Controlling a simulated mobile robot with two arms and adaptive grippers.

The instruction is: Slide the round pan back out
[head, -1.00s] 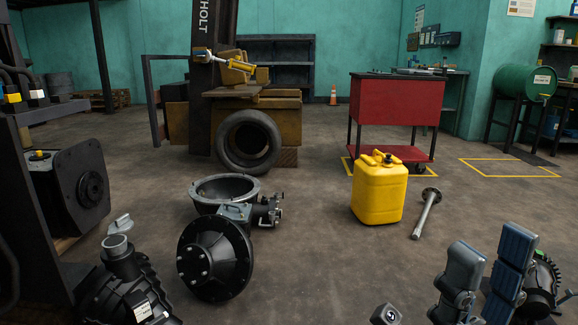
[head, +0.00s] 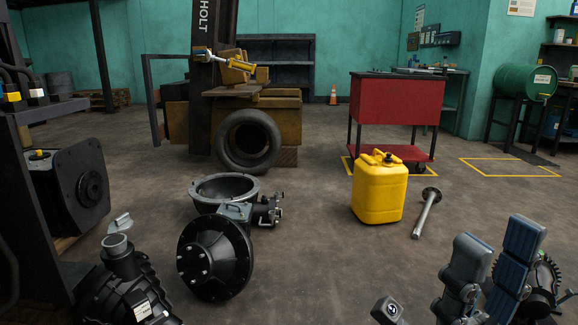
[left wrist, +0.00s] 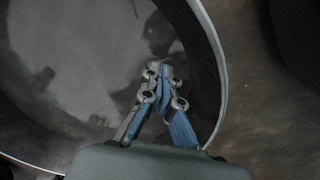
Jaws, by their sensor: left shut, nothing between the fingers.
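The round pan (left wrist: 213,55) fills much of the left wrist view, with a pale rim, a dark inner wall and a shiny grey inside with dark reflections. Its upper and left parts run out of the picture. My left gripper (left wrist: 160,72) is shut and empty, its fingertips meeting over the inside of the pan near the right wall. I cannot tell whether they touch it. I cannot make out this pan or my left gripper in the head view. My right gripper (head: 501,240) is open and empty at the lower right of the head view.
A black round housing (head: 217,258) and an open bowl-shaped casting (head: 226,190) lie on the floor. Dark machinery (head: 70,190) lines the left.

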